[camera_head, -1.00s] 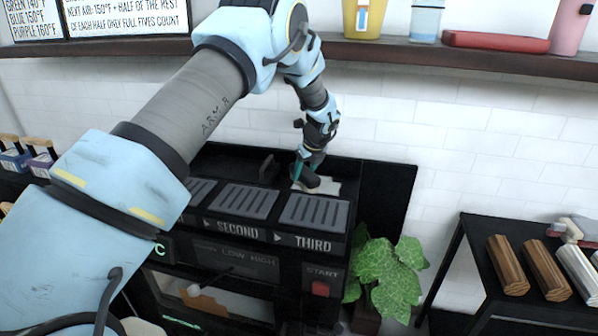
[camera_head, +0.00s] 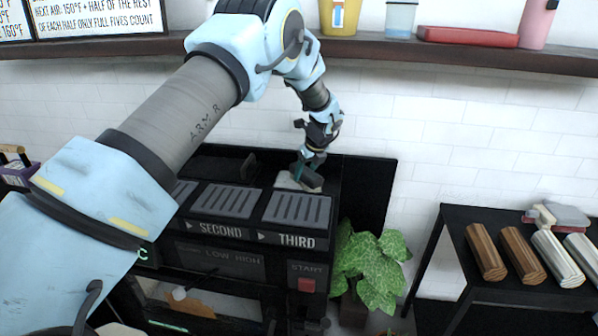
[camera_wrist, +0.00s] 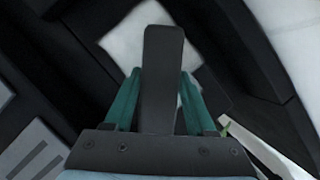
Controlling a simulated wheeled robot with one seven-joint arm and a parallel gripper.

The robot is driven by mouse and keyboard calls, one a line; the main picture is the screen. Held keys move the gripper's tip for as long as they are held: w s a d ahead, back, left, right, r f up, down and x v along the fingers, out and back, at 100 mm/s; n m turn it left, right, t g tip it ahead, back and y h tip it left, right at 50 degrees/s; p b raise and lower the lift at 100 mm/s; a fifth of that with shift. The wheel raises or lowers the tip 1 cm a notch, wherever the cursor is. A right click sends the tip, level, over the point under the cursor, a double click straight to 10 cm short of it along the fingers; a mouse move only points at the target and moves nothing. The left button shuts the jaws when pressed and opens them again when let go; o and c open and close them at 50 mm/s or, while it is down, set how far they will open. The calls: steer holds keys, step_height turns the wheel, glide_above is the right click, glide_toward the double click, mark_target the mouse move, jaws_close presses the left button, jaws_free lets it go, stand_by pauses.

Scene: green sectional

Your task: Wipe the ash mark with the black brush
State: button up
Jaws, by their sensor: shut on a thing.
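My gripper (camera_head: 309,176) is at the back right of the black machine's top, behind the slotted panel over the word THIRD. In the wrist view its teal fingers (camera_wrist: 160,76) are shut on the black brush (camera_wrist: 162,60), a long dark bar pointing away from the wrist. In the head view the brush is small and dark, and I cannot tell whether it touches the surface. The ash mark (camera_head: 286,181) is a pale patch just left of the gripper. In the wrist view the pale patch (camera_wrist: 135,38) lies under and around the brush, which hides part of it.
The black machine (camera_head: 300,264) has slotted panels and a red start button in front. A leafy plant (camera_head: 368,262) stands at its right. A black table (camera_head: 470,222) with several logs is further right. A shelf (camera_head: 480,54) with containers runs along the wall above.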

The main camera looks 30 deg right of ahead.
steer(key=shift+s+d+f, duration=0.1)
steer(key=shift+s+d, duration=1.85)
steer(key=shift+w+d, duration=0.75)
steer(key=shift+w+a+r+p, duration=0.2)
steer(key=shift+w+a+p, duration=0.25)
steer(key=shift+w+a, duration=0.5)
steer(key=shift+w+a+f+p, duration=0.15)
steer(key=shift+w+a+p, duration=0.05)
steer(key=shift+w+a, duration=0.75)
steer(key=shift+w+a+f+p, duration=0.2)
steer(key=shift+w+a, duration=0.55)
steer(key=shift+a, duration=0.35)
steer(key=shift+w+a+r+p, duration=0.15)
steer(key=shift+w+a+p, duration=0.3)
steer(key=shift+w+a, duration=0.9)
steer(key=shift+w+a+r+p, duration=0.1)
steer(key=shift+w+a+p, duration=0.3)
steer(key=shift+w+a, duration=0.9)
steer(key=shift+w+d+f, duration=0.1)
steer(key=shift+w+d, duration=0.55)
steer(key=shift+s+d+b, duration=0.35)
steer(key=shift+s+d, duration=1)
steer(key=shift+d, duration=0.2)
